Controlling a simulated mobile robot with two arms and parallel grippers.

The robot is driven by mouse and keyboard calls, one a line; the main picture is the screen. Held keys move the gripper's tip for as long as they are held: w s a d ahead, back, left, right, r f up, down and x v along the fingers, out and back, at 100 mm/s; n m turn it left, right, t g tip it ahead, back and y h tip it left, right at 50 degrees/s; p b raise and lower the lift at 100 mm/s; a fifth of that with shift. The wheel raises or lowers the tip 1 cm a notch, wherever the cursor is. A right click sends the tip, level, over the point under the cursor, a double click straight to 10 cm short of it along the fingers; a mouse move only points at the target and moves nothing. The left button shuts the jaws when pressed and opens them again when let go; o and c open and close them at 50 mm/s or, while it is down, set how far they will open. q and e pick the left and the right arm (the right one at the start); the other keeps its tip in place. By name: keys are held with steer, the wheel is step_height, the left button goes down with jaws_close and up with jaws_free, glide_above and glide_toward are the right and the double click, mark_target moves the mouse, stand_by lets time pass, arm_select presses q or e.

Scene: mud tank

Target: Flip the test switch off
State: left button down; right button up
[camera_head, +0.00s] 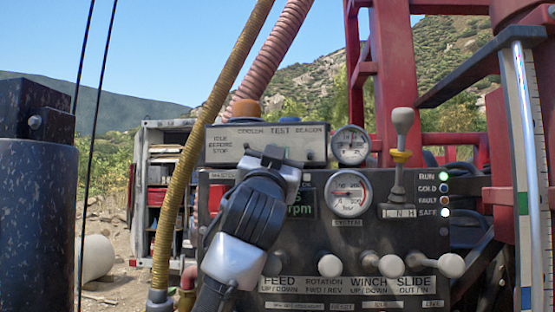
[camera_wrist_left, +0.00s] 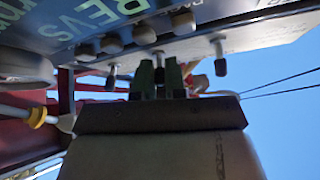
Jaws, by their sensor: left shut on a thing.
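The test switch (camera_wrist_left: 159,61) is the middle of three dark toggles hanging from the panel edge in the left wrist view. My left gripper (camera_wrist_left: 160,78) is shut on it, with a green finger on each side of the toggle. In the head view my left gripper (camera_head: 272,154) is up against the small grey switch box (camera_head: 226,146), just under the word TEST. There the gripper hides the test switch, so I cannot tell its position. My right gripper is not in view.
Two neighbouring toggles (camera_wrist_left: 112,77) and (camera_wrist_left: 220,66) flank the test switch closely. The dark control panel (camera_head: 385,240) below carries round gauges (camera_head: 348,193), a gear lever (camera_head: 401,150) and several pale-knobbed levers (camera_head: 330,265). A yellow-brown hose (camera_head: 196,140) runs left of the panel.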

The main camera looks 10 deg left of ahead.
arm_select(q)
steer(key=shift+w+d+f, duration=0.1)
steer(key=shift+f, duration=0.15)
steer(key=c, duration=1.4)
jaws_free()
steer(key=shift+o, duration=1.1)
steer(key=shift+s+r, duration=0.15)
steer(key=shift+s, duration=0.1)
steer(key=b+v, duration=0.6)
steer(key=v, duration=0.4)
steer(key=shift+s+f, duration=0.25)
steer(key=shift+s, duration=0.05)
